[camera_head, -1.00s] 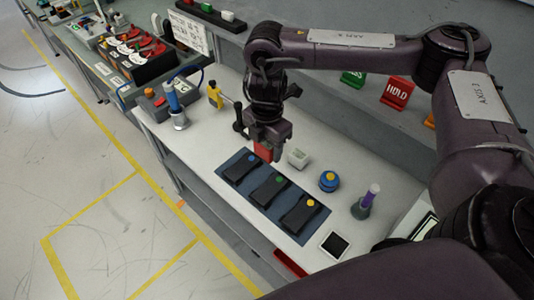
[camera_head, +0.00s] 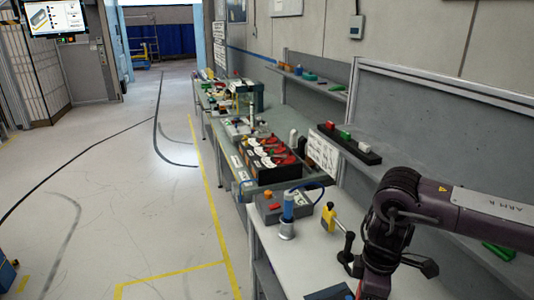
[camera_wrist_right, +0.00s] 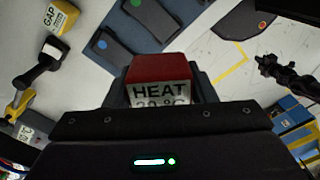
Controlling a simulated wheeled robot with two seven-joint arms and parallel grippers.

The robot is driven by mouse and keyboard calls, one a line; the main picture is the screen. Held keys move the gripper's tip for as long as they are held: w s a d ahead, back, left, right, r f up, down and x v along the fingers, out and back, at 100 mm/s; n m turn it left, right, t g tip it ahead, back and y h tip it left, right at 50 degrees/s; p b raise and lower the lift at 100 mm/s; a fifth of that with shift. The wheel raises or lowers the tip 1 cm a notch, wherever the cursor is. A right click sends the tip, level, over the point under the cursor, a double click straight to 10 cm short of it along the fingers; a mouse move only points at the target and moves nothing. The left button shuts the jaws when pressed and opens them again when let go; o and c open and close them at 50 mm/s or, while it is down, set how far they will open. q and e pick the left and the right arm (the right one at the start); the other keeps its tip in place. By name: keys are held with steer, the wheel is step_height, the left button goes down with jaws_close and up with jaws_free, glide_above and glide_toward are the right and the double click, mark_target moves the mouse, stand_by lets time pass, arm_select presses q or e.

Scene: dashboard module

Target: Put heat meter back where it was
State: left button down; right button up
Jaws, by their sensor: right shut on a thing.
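My right gripper (camera_head: 376,284) is at the bottom right of the head view, above the white workbench. In the right wrist view, my right gripper (camera_wrist_right: 158,92) is shut on the heat meter (camera_wrist_right: 157,75), a small block with a red top and a white label reading HEAT. The meter sits between the fingers, its lower part hidden by the gripper body. Beyond it are a blue mat (camera_wrist_right: 122,62) and dark handheld devices, one with a blue dot (camera_wrist_right: 104,43) and one with a green dot (camera_wrist_right: 148,14).
A yellow tool (camera_head: 327,214) and a blue cylinder on a metal base (camera_head: 287,216) stand on the bench left of my gripper. A yellow GAP block (camera_wrist_right: 60,17) shows in the wrist view. A shelf with a dark rack (camera_head: 348,143) runs behind. Floor at left is open.

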steer(key=m+b, duration=0.1)
steer(key=m, duration=0.1)
steer(key=a+f+m+b, duration=0.1)
steer(key=m, duration=0.2)
steer(key=f+m+b, duration=0.1)
steer(key=m, duration=0.1)
steer(key=shift+a+f+b, duration=0.2)
steer(key=shift+f+b, duration=0.05)
steer(key=shift+b, duration=0.15)
steer(key=m, duration=0.1)
steer(key=m+b, duration=0.1)
steer(key=f+m+b, duration=0.1)
steer(key=m, duration=0.1)
steer(key=shift+s+a, duration=0.1)
steer(key=shift+a, duration=0.2)
steer(key=shift+a+f+m+b, duration=0.15)
steer(key=shift+m+b, duration=0.2)
steer(key=shift+m, duration=0.95)
